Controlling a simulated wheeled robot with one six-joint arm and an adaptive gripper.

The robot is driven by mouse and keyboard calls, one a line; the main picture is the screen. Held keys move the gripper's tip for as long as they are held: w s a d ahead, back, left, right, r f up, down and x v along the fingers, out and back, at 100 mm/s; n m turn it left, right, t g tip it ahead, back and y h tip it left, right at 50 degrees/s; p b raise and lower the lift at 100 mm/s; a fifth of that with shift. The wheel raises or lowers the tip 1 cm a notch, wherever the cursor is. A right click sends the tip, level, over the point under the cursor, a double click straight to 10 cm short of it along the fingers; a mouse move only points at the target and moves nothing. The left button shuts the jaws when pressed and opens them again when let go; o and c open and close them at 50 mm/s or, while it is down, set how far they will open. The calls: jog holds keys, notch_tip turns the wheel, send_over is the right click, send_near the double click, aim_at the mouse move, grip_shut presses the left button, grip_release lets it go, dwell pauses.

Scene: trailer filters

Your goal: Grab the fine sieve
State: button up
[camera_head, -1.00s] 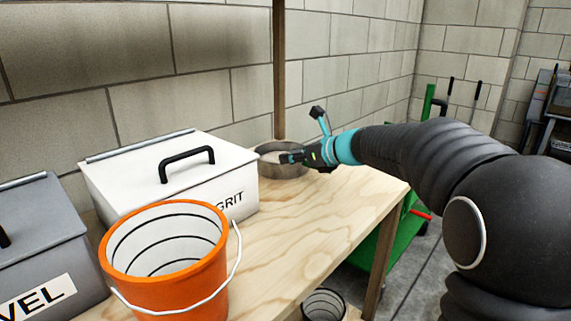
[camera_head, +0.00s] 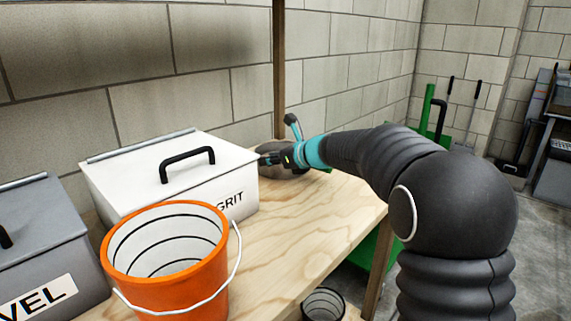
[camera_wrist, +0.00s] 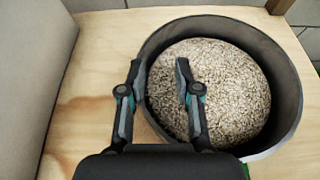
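A round grey metal sieve (camera_wrist: 287,82) full of pale grains (camera_wrist: 225,90) sits on the wooden bench. In the head view the sieve (camera_head: 284,173) stands at the bench's far end, partly hidden by my gripper (camera_head: 268,158). In the wrist view my gripper (camera_wrist: 158,72) is open. Its left finger is outside the sieve's left rim, over bare wood. Its right finger is inside the rim, over the grains. The rim appears to lie between the fingers. I cannot tell how far down the fingertips reach or whether they touch it.
A white GRIT box (camera_head: 130,184) stands close left of the sieve; its side (camera_wrist: 30,60) fills the wrist view's left edge. An orange bucket (camera_head: 205,268) stands nearer. A wooden post (camera_head: 279,75) and block wall are behind. The bench's right side is clear.

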grip_shut()
jog(key=shift+r, duration=0.15)
